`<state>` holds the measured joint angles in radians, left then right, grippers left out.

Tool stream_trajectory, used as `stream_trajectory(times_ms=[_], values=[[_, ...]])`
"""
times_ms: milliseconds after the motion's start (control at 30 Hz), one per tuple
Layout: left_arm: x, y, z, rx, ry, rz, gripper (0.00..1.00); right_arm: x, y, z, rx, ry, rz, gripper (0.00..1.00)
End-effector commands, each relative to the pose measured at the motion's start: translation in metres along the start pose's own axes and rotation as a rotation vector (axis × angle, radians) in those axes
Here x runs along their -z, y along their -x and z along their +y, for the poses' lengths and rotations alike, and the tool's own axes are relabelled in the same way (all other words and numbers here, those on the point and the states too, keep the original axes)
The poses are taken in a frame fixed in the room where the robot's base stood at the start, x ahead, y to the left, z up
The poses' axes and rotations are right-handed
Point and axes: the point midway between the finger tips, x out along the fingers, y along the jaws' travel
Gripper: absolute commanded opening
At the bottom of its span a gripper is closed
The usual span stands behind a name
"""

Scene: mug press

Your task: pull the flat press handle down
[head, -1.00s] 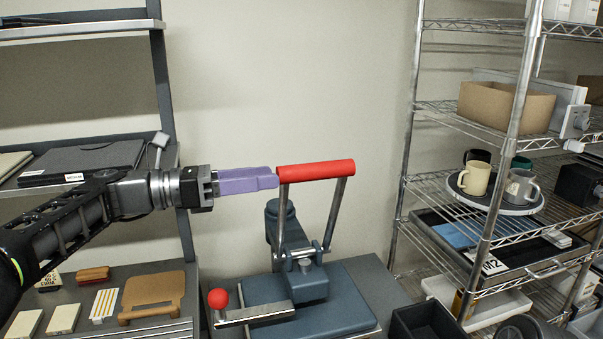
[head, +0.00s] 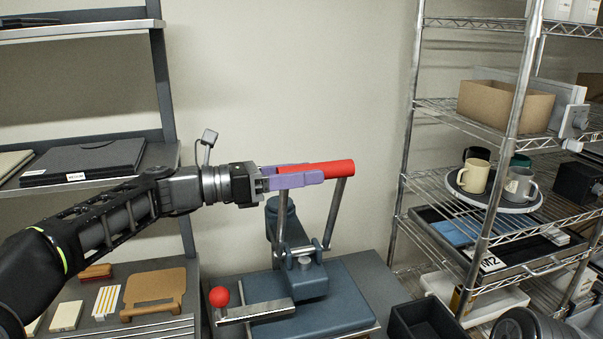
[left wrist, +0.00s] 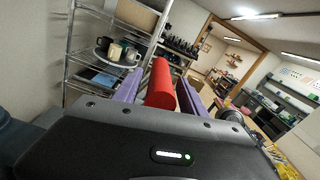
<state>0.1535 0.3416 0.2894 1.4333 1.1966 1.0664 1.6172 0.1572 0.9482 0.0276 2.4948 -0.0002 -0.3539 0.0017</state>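The flat press (head: 345,300) stands on a grey bench. Its handle is a red bar (head: 335,168) across two metal arms, and it is raised. My left gripper (head: 300,175) is at the left end of the red bar, with purple fingers on either side of it. In the left wrist view the red bar (left wrist: 160,82) lies between the two purple fingers, with a gap visible on the right side. The gripper is open around the bar.
A red-knobbed lever (head: 219,297) sticks out at the press's left. A wire shelf (head: 500,215) with mugs stands on the right. A black bin (head: 425,322) is right of the press. A grey shelf (head: 90,187) is on the left.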

Motion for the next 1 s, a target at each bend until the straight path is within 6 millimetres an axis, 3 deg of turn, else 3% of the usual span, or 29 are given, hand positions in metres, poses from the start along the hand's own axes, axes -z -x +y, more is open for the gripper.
stream_trajectory(times_ms=[567, 1000], values=[[0.0000, 0.0003, -0.0003, 0.001, 0.000, 0.000, 0.01, -0.0001, 0.0000, 0.0000, 0.000, 0.000, 0.000, 0.00], [0.0003, 0.0002, -0.0003, 0.001, 0.002, 0.001, 0.00, 0.0000, 0.0000, 0.0000, 0.000, 0.000, 0.000, 0.00]])
